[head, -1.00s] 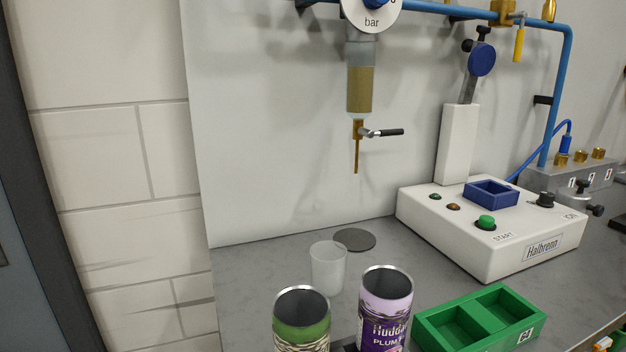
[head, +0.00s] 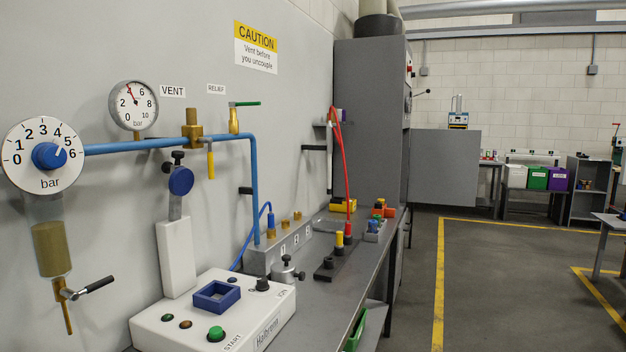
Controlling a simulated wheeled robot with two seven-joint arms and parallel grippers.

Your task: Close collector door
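A tall grey cabinet (head: 368,115) stands past the far end of the bench, with a round dark collar and pipe on top; I take it to be the collector. A flat grey door panel (head: 444,168) stands out to the right from its front side, swung open over the aisle. The inside of the cabinet is hidden from this angle. Neither of my grippers shows in the head view.
The grey bench (head: 330,300) runs along the left wall, carrying a white Halbrenn machine (head: 222,312), a valve block and red cables. Open floor (head: 500,270) with yellow lines (head: 438,285) lies to the right. A table corner (head: 608,222) juts in at the far right.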

